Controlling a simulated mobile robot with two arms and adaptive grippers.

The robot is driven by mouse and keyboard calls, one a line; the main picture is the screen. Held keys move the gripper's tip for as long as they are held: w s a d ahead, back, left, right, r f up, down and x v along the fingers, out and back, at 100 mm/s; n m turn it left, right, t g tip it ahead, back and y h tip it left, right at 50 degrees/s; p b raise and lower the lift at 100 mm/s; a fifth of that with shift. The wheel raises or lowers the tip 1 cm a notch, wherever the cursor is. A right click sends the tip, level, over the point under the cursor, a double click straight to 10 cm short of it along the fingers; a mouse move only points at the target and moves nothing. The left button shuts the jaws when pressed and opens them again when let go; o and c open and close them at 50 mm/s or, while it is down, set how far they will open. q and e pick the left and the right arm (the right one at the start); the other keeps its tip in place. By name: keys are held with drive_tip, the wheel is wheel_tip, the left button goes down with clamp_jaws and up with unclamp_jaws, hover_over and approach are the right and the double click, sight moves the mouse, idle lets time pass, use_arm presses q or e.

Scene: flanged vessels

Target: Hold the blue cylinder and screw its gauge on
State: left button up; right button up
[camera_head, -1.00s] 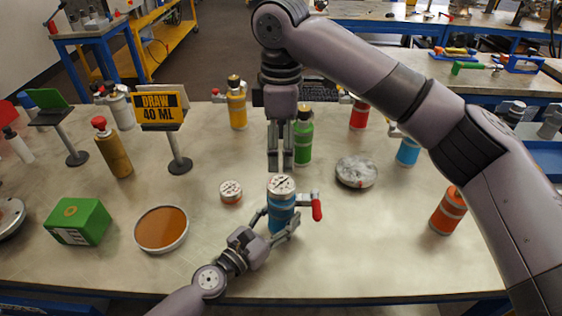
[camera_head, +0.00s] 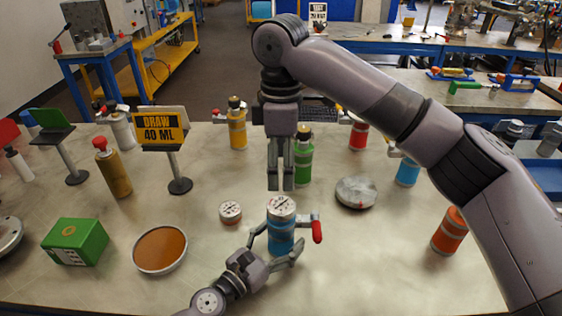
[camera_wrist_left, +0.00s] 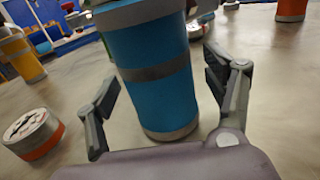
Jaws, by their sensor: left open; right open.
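The blue cylinder (camera_head: 281,240) stands upright on the table, with a white-faced round gauge (camera_head: 282,208) on its top. Whether the gauge is screwed tight cannot be told. A red-handled side arm sticks out to its right. My left gripper (camera_head: 277,250) is open, one finger on each side of the cylinder. In the left wrist view, gaps show between the fingers (camera_wrist_left: 162,88) and the cylinder's lower body (camera_wrist_left: 155,95); its top is out of frame. My right gripper (camera_head: 281,187) points down, open with its fingers near each other, just above the gauge, empty.
An orange-sided gauge (camera_head: 230,212) lies left of the cylinder. A green cylinder (camera_head: 303,160) stands behind my right gripper, and a grey round disc (camera_head: 356,191) lies to the right. An amber dish (camera_head: 160,249) and green box (camera_head: 75,241) are left.

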use_arm(q)
drive_tip(key=v, duration=1.2)
idle(0.4)
